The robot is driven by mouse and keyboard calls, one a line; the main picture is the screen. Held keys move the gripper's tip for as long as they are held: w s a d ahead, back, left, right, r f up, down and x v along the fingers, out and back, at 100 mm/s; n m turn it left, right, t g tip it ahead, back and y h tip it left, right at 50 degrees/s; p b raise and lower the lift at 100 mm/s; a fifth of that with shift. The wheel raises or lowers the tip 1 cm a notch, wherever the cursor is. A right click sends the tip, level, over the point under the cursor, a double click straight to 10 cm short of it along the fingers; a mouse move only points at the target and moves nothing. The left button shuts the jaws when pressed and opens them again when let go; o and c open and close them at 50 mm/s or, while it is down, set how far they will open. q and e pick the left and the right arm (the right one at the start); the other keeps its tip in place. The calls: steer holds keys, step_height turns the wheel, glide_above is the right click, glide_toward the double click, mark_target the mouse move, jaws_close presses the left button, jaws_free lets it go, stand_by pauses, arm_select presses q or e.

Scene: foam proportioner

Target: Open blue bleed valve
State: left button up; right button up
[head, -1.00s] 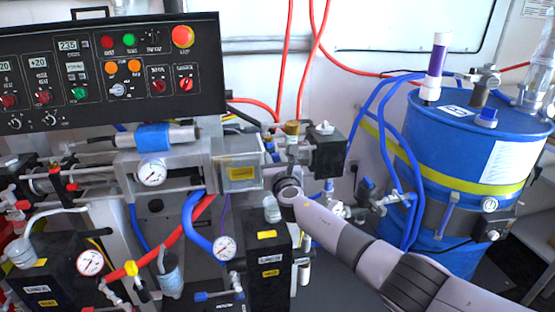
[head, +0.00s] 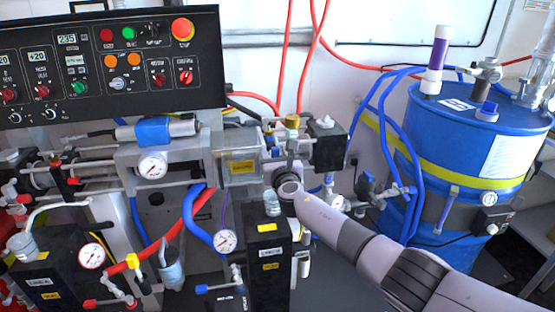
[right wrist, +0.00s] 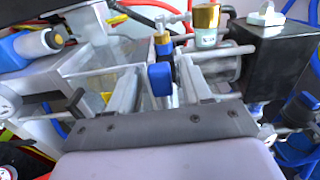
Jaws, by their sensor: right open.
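In the right wrist view a small blue handle (right wrist: 160,80), which looks like the blue bleed valve, stands upright below a brass-and-blue fitting. My right gripper (right wrist: 157,70) is open, with one grey finger on each side of this handle. I see gaps beside the handle, but cannot tell how deep it sits between the fingers. In the head view my right gripper (head: 283,168) is at the manifold, right of the clear box, mostly hidden by my own wrist. The handle is hard to make out there. My left gripper is not in view.
The clear box (head: 240,168) is close on the left and a black block (head: 326,143) on the right. A brass fitting (head: 292,122) stands just behind. A black pump unit (head: 264,262) is below. A blue drum (head: 455,135) with hoses stands right.

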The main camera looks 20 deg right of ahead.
mark_target(276, 155)
steer(key=shift+s+r+p, duration=0.15)
steer(key=shift+s+p, duration=0.45)
steer(key=shift+s, duration=0.1)
steer(key=s+p, duration=0.2)
steer(key=s, duration=0.1)
steer(key=shift+s+a, duration=0.1)
steer(key=shift+s, duration=0.2)
steer(key=shift+s+a, duration=0.1)
steer(key=shift+s, duration=0.8)
steer(key=shift+f, duration=0.2)
